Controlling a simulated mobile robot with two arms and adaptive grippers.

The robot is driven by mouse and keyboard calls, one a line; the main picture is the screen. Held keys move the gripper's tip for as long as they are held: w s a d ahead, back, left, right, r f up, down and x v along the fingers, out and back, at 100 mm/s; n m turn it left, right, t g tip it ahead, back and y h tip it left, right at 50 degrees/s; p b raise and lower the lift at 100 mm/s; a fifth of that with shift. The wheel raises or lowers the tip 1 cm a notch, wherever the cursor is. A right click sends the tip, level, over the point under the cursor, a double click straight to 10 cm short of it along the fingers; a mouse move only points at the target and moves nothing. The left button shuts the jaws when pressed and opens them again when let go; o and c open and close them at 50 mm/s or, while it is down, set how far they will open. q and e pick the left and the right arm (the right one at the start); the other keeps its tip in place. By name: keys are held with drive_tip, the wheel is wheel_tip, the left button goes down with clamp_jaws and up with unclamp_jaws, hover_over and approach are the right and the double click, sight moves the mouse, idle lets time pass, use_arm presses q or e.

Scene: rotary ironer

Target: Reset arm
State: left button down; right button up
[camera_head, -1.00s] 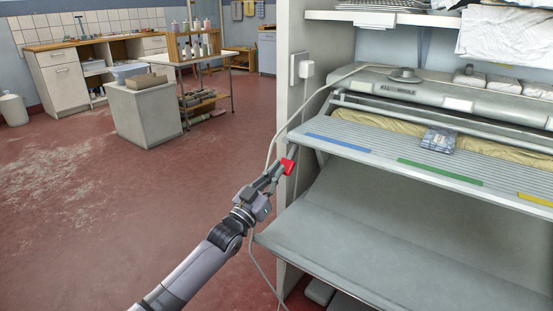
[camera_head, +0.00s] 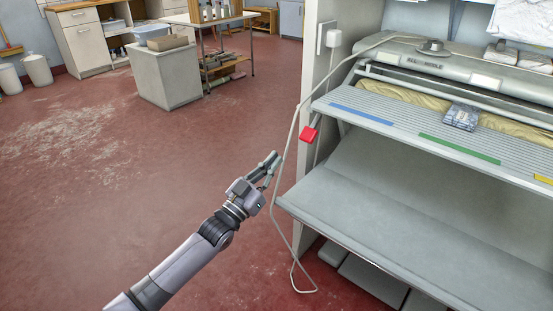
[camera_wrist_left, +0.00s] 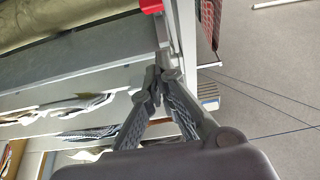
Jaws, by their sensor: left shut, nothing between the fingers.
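My left gripper (camera_head: 272,160) is at the left front of the rotary ironer (camera_head: 420,125). Its fingers are shut with nothing between them, and it shows in the left wrist view (camera_wrist_left: 162,76) with the fingertips together. A red grip (camera_head: 309,134) sits at the ironer's left front corner, up and to the right of my fingertips and apart from them. The red grip also shows at the top edge of the left wrist view (camera_wrist_left: 151,6). My right gripper is in neither view.
A loose pale cable (camera_head: 297,135) hangs from the ironer to the floor, close to my left gripper. A grey sloping tray (camera_head: 385,195) juts out below the ironer bed. The red floor (camera_head: 110,210) to the left is open, with a grey cabinet (camera_head: 165,80) further back.

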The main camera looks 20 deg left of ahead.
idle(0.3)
